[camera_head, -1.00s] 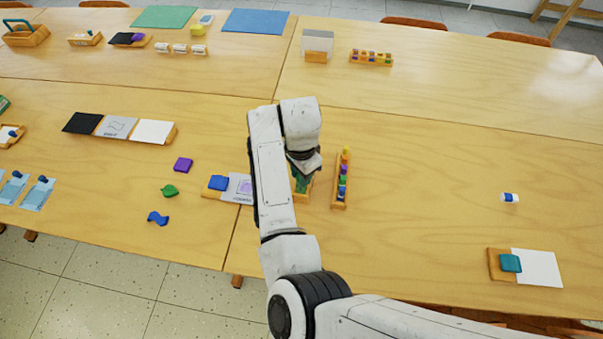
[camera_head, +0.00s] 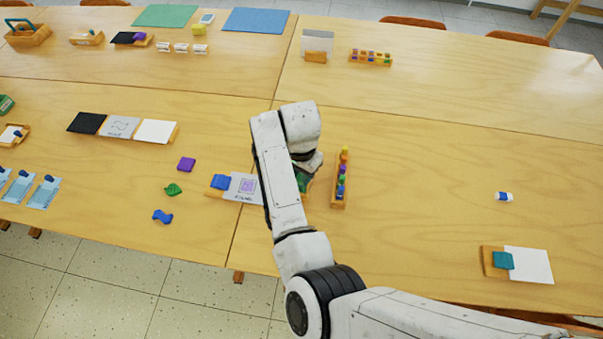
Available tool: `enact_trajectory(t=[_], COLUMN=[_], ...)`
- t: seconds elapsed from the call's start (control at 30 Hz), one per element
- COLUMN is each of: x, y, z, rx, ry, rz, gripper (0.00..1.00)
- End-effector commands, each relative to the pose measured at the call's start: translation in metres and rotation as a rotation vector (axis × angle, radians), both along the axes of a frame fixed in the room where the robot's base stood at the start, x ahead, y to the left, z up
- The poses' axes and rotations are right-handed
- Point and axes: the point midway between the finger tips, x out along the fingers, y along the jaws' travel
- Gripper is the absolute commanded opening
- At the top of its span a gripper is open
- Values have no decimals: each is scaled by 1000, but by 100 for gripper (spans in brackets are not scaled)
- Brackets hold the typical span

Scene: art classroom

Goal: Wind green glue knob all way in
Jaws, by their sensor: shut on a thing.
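A green glue piece (camera_head: 304,180) shows partly beside and under my wrist, in the middle of the near table. My arm covers most of it, and I cannot make out its knob. My gripper (camera_head: 303,172) points down at it, shut on part of it as far as can be seen; the fingertips are mostly hidden behind my arm and wrist.
A wooden rack of coloured pieces (camera_head: 340,185) stands close on the right. A card with a purple print (camera_head: 245,187) and a blue block (camera_head: 220,182) lie close on the left. The table farther right is mostly clear, with a small white-and-blue piece (camera_head: 504,197).

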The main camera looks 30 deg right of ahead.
Motion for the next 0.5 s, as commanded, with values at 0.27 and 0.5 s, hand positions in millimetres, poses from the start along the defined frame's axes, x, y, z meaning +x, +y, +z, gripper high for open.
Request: enact_trajectory(t=[0.27,0.5], x=[0,0], y=[0,0], z=[1,1], rx=[0,1], ry=[0,-1], rz=[96,181], gripper=[15,15])
